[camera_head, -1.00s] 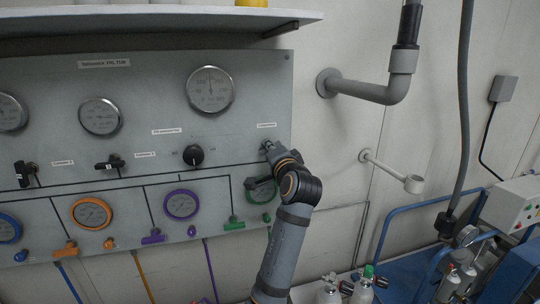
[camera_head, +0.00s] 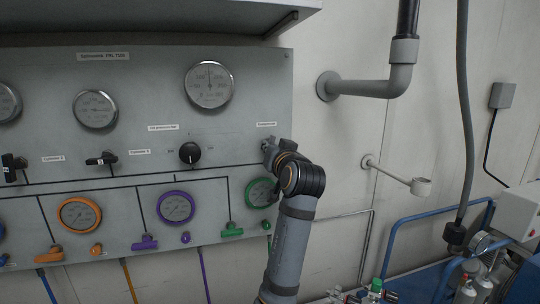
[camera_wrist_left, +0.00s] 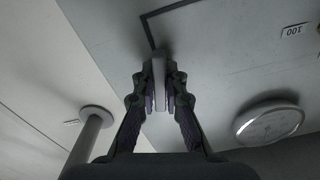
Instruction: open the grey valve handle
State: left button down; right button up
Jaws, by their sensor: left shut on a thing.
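The grey valve handle (camera_wrist_left: 159,72) shows in the left wrist view as a pale upright bar between my fingers. My left gripper (camera_wrist_left: 159,98) is shut on it, with a pad on each side. In the head view my left gripper (camera_head: 269,151) is at the right edge of the grey panel (camera_head: 225,130), below a small white label (camera_head: 266,125). There my wrist and fingers hide most of the handle, so its angle is hard to tell. My right gripper is not in view.
A large gauge (camera_head: 209,85) and a black knob (camera_head: 190,153) are left of my gripper. A green-rimmed gauge (camera_head: 259,193) and a green valve (camera_head: 232,230) sit below, partly near my arm. A grey pipe (camera_head: 365,88) juts from the wall at right. A shelf (camera_head: 150,18) overhangs the panel.

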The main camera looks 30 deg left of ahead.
aim_at(267, 109)
pick_arm(q)
jog(key=shift+n+b, duration=0.3)
jog(key=shift+n, duration=0.3)
jog(key=shift+r, duration=0.1)
jog(key=c, duration=1.4)
grip_release()
notch_tip(267, 109, up, 10)
jog(key=shift+f, duration=0.1)
